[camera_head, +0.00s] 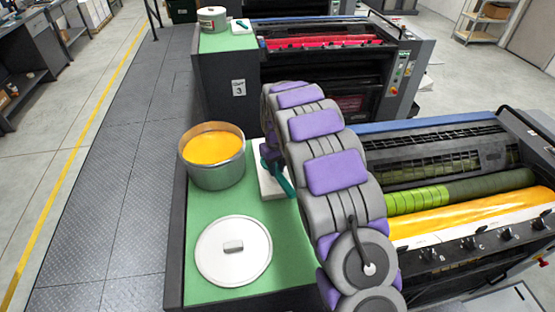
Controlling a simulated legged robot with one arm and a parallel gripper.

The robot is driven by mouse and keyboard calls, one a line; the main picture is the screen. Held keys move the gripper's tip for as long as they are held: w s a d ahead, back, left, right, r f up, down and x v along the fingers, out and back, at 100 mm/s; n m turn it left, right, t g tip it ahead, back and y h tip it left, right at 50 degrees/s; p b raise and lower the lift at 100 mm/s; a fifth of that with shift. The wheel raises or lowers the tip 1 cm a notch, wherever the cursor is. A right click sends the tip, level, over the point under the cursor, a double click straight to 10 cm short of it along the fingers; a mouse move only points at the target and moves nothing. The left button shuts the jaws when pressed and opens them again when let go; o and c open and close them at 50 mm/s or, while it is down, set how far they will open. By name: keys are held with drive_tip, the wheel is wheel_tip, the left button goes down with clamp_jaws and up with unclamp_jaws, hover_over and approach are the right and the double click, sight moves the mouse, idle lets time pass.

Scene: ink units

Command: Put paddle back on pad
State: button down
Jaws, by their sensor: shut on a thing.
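A white pad (269,187) lies on the green top of the near ink unit, just right of the ink can. The teal paddle (284,182) shows over the pad, slanting down to the right; its right part passes behind my arm. I cannot tell whether it touches the pad. My grey and purple arm arches up from the bottom and covers much of this spot. My gripper (270,152) is mostly hidden at the arm's left edge, shut on the paddle close above the pad.
An open can of yellow ink (213,155) stands left of the pad, close to my gripper. Its white lid (233,251) lies in front on the green top (200,205). Yellow-inked rollers (470,212) are at right. A second unit with red ink (325,42) stands behind.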

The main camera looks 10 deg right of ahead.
drive_tip(key=w, duration=0.2)
drive_tip(key=w+d, duration=0.1)
drive_tip(key=w, duration=0.1)
drive_tip(key=w+d, duration=0.1)
drive_tip(key=w, duration=0.1)
drive_tip(key=shift+w+f, duration=0.1)
drive_tip(key=shift+f, duration=0.25)
drive_tip(key=shift+w, duration=0.75)
wheel_tip(320, 180, down, 4)
drive_tip(key=shift+d+r, duration=0.15)
drive_tip(key=shift+r, duration=0.05)
drive_tip(key=c, duration=1)
unclamp_jaws()
drive_tip(key=shift+o, duration=0.2)
